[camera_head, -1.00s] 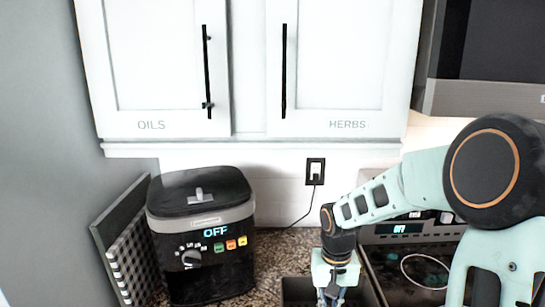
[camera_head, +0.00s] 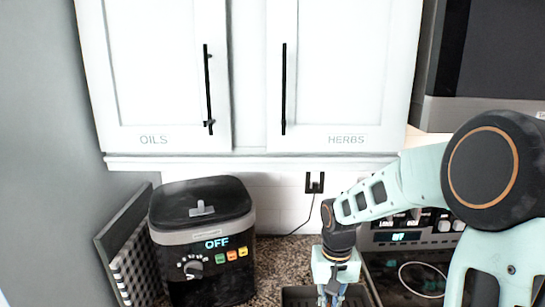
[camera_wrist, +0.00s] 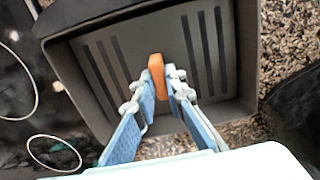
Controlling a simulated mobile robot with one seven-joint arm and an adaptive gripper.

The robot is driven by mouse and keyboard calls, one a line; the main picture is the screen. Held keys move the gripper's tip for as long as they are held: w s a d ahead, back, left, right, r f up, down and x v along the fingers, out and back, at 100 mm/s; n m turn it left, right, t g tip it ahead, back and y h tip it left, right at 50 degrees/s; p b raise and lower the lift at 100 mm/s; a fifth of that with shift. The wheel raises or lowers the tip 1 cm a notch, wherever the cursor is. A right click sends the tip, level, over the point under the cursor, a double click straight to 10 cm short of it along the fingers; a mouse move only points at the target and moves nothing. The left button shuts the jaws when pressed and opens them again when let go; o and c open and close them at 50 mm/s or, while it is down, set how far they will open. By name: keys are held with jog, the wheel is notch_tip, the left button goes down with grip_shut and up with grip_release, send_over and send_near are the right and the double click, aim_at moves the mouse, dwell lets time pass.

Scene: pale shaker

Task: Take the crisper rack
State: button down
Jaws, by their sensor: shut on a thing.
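The crisper rack (camera_wrist: 125,62) is a grey slotted plate with an upright orange tab (camera_wrist: 157,75). In the wrist view it lies within the walls of a dark open basket (camera_wrist: 250,45). My gripper (camera_wrist: 158,88) is shut on the orange tab, with one blue-padded finger on each side. In the head view my gripper (camera_head: 334,291) points down over the dark basket (camera_head: 297,293) at the bottom edge. The rack cannot be made out there. I cannot tell whether the rack is clear of the basket floor.
The air fryer (camera_head: 203,240), reading OFF, stands on the speckled counter (camera_head: 285,262) left of the basket. Boards (camera_head: 128,245) lean against the left wall. A stove (camera_head: 410,275) is at right. OILS and HERBS cupboards (camera_head: 345,80) hang above.

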jog(key=shift+r+p, duration=2.15)
jog(key=shift+r, duration=1.1)
jog(key=shift+s, duration=0.1)
